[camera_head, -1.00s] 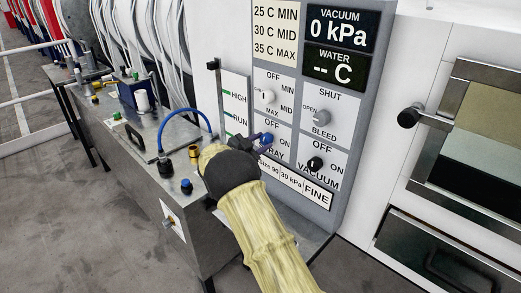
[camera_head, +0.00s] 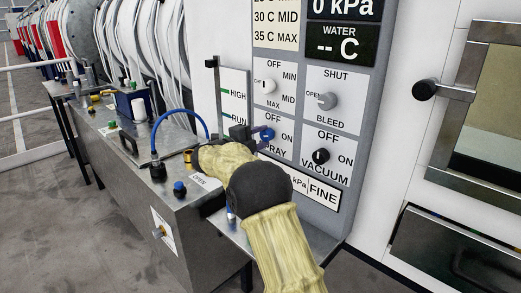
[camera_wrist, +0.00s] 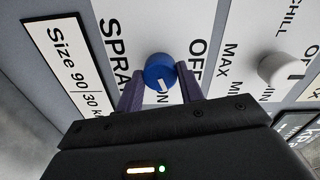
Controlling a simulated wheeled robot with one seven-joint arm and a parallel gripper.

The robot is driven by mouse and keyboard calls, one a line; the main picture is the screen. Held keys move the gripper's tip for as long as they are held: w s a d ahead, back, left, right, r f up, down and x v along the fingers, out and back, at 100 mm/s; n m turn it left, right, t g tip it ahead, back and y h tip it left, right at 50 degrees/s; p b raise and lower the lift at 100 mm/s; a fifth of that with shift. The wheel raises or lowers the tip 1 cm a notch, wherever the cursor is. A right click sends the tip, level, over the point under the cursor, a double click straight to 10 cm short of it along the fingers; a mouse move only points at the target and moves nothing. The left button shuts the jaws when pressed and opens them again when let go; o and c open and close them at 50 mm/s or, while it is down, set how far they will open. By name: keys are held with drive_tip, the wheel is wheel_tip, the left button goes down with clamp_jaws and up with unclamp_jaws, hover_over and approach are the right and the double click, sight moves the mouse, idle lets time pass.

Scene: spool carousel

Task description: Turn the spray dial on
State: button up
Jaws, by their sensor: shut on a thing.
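My gripper (camera_wrist: 161,88) is shut on the dial. In the head view my gripper (camera_head: 252,138) reaches the panel from the left, and my arm hides part of the SPRAY lettering.
Close by are the white chill knob (camera_head: 267,86), the grey bleed knob (camera_head: 327,100) and the black vacuum knob (camera_head: 320,156). A metal bench (camera_head: 150,165) with a blue hose (camera_head: 180,112) stands left. A handled door (camera_head: 450,95) is right.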

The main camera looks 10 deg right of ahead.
drive_tip(key=m+b, duration=0.2)
drive_tip(key=b, duration=0.1)
drive_tip(key=shift+f+m, duration=0.25)
drive_tip(key=shift+m, duration=0.15)
drive_tip(key=shift+r+m+b, duration=0.1)
drive_tip(key=shift+m+b, duration=0.4)
drive_tip(key=shift+b, duration=0.1)
drive_tip(key=o, duration=1)
drive_tip(key=shift+r, duration=0.1)
drive_tip(key=shift+a, duration=0.1)
drive_tip(key=v, duration=1.7)
drive_tip(key=shift+s, duration=0.25)
